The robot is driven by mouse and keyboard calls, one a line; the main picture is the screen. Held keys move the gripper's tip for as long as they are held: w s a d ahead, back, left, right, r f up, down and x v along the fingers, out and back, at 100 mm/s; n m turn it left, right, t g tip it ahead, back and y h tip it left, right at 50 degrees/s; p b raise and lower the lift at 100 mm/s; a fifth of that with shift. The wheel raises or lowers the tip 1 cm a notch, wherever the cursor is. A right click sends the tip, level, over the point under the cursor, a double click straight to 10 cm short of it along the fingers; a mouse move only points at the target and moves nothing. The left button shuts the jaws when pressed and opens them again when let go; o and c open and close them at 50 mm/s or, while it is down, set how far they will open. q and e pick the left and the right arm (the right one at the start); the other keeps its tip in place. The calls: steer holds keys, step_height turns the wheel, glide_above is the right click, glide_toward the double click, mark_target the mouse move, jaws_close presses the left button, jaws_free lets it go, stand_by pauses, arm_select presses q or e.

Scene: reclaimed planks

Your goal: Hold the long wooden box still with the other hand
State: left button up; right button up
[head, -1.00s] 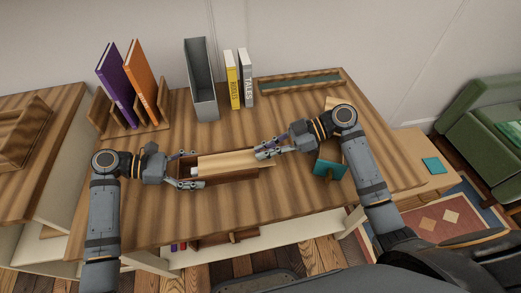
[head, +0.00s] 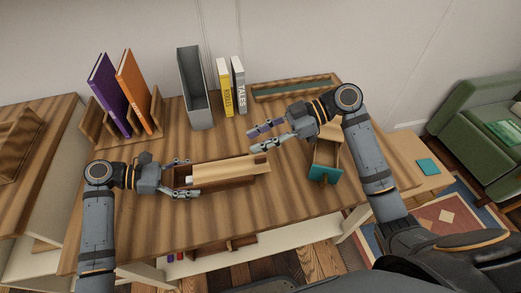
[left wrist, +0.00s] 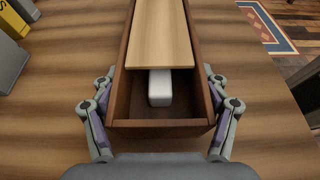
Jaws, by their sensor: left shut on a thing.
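The long wooden box (head: 215,184) lies on the table in front of me, dark brown, with a lighter sliding lid (head: 225,171). The lid is partly open at the left end, and a white block (left wrist: 160,88) shows inside in the left wrist view. My left gripper (head: 183,178) is shut across the box's left end, with a finger along each side wall (left wrist: 121,80). My right gripper (head: 256,140) is open and empty, just behind the lid's right end, apart from it.
A small teal-fronted wooden holder (head: 325,172) stands right of the box. At the back are a grey file holder (head: 194,88), a yellow book (head: 224,88), a grey book (head: 238,85) and a shallow tray (head: 292,89). A rack (head: 98,112) holds two books. The front of the table is clear.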

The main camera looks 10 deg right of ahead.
steer(key=shift+r, duration=1.1)
steer(key=shift+d+f+m, duration=0.2)
steer(key=shift+m, duration=0.35)
steer(key=shift+d+f+m, duration=0.15)
steer(key=shift+m, duration=0.4)
steer(key=d+f+m, duration=0.2)
steer(key=d+m, duration=0.2)
steer(key=m, duration=3)
glide_toward(264, 156)
steer(key=x, duration=1.1)
steer(key=shift+c, duration=0.4)
